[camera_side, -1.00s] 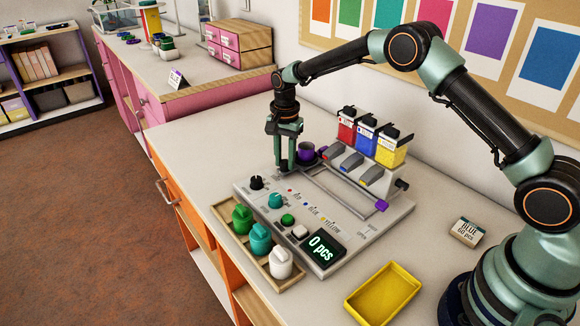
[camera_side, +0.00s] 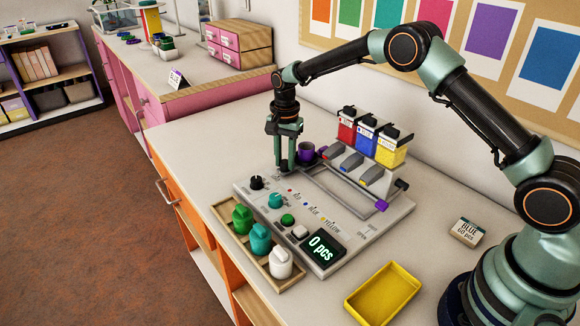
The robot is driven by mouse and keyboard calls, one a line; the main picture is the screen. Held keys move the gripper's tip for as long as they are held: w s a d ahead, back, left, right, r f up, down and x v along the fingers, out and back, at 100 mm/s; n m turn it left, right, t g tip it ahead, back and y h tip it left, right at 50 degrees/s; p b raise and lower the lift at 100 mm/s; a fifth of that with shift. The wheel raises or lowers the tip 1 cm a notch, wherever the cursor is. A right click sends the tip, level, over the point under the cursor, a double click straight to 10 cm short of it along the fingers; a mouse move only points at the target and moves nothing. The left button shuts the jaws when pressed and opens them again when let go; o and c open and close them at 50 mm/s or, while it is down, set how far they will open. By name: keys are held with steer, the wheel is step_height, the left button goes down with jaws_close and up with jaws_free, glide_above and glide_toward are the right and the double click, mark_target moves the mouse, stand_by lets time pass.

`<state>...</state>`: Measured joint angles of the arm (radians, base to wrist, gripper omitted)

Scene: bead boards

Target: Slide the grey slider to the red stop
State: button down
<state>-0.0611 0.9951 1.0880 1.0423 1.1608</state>
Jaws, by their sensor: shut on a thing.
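My gripper (camera_side: 286,166) points down at the left end of the rail frame (camera_side: 345,196) on the grey bead board (camera_side: 323,259). It is shut on the grey slider, which the fingers mostly hide. A purple cup (camera_side: 307,152) stands right beside the fingers, at the same end of the rail. The red stop is marked by a red dot (camera_side: 290,190) on the board in front of the rail, with blue and yellow marks further right. Behind the rail stand red (camera_side: 346,129), blue (camera_side: 365,137) and yellow (camera_side: 390,153) bead hoppers with grey chutes.
Knobs, buttons and a display (camera_side: 322,246) reading "0 pcs" are on the board. A wooden tray (camera_side: 262,268) with green, teal and white pieces lies along its front left.

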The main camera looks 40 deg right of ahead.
stand_by(0.6)
steer(key=shift+s+r, duration=0.1)
steer(key=shift+s, duration=4.1)
steer(key=c, duration=0.6)
jaws_free()
step_height(320, 180, up, 12)
